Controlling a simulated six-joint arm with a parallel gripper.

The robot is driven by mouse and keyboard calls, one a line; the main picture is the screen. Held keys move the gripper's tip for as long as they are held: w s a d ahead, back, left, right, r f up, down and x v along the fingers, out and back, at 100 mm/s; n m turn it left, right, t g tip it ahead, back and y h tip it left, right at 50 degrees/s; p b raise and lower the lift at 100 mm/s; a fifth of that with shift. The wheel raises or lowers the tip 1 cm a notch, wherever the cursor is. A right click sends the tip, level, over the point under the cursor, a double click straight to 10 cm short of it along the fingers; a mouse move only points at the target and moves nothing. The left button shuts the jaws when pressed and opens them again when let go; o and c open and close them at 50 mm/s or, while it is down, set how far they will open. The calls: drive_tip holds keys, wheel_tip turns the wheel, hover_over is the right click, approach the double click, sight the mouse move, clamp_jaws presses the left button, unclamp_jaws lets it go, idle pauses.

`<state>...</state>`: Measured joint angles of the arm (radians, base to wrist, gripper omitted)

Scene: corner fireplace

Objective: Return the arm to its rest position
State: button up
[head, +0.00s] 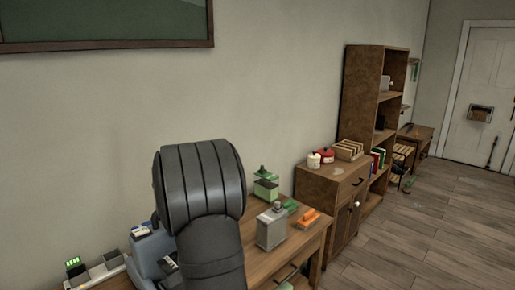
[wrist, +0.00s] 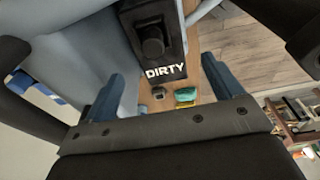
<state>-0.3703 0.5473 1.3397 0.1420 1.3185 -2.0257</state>
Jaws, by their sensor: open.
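My gripper (wrist: 162,68) shows in the wrist view, its two blue fingers apart with nothing held between them. Beyond the fingers is a black block labelled DIRTY (wrist: 165,72); I cannot tell how far it is from them. In the head view my dark arm stands in front of the wooden table (head: 262,262) and hides its left part. I cannot make out my gripper's fingers there.
On the table are a grey box (head: 271,230), a green box (head: 266,188) and an orange item (head: 307,219). A low cabinet (head: 325,190) and a tall shelf (head: 365,95) stand to the right. The wooden floor (head: 440,225) at right is clear.

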drive_tip(key=f, duration=0.7)
drive_tip(key=shift+s+a+f, duration=0.1)
drive_tip(key=shift+s+a, duration=0.3)
wheel_tip(320, 180, up, 28)
drive_tip(key=w+d+f+m+t, duration=0.1)
drive_tip(key=w+d+f+m, duration=0.7)
drive_tip(key=d, duration=0.3)
drive_tip(key=w+d+f+m+t, duration=0.1)
drive_tip(key=w+d+f+m, duration=0.7)
drive_tip(key=d+f, duration=0.3)
drive_tip(key=shift+d+f, duration=0.2)
drive_tip(key=shift+d, duration=0.55)
